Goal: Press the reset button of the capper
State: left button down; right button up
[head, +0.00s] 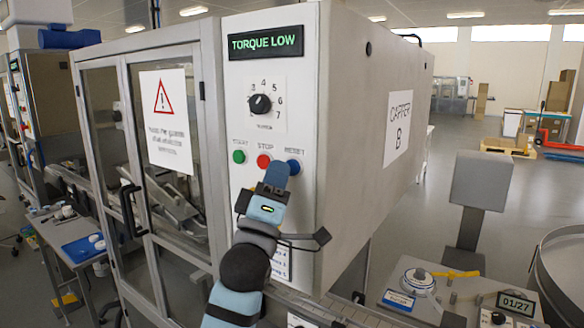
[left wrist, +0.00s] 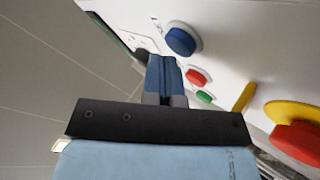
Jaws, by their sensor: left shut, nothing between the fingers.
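The capper's front panel (head: 240,200) carries the blue reset button (head: 293,167), at the right of the row of buttons. The reset button also shows in the left wrist view (left wrist: 181,40), up and right of the fingertips. My left gripper (head: 277,174) is shut and empty in front of the panel. Its blue fingers point at the panel just left of the reset button and partly overlap it in the head view. In the left wrist view the closed fingers (left wrist: 160,62) look close to the button; I cannot tell whether they touch the panel. My right gripper is out of view.
A red stop button (head: 264,161) and a green start button (head: 239,156) sit left of the reset button. Above are a black dial (head: 260,104) and a display (head: 266,43) reading "TORQUE LOW". A red emergency stop (left wrist: 300,143) on yellow shows in the left wrist view.

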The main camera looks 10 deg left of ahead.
pick_arm(q)
jog(key=shift+w, duration=0.15)
dwell(0.5)
jog(key=shift+w+d, duration=0.1)
jog(key=shift+w, duration=0.15)
jog(key=shift+s, duration=0.3)
dwell(0.5)
jog(key=s+a+p, duration=0.1)
jog(key=s+a, duration=0.1)
jog(key=s, duration=0.3)
jog(key=shift+s, duration=0.4)
jog(key=shift+a, duration=0.1)
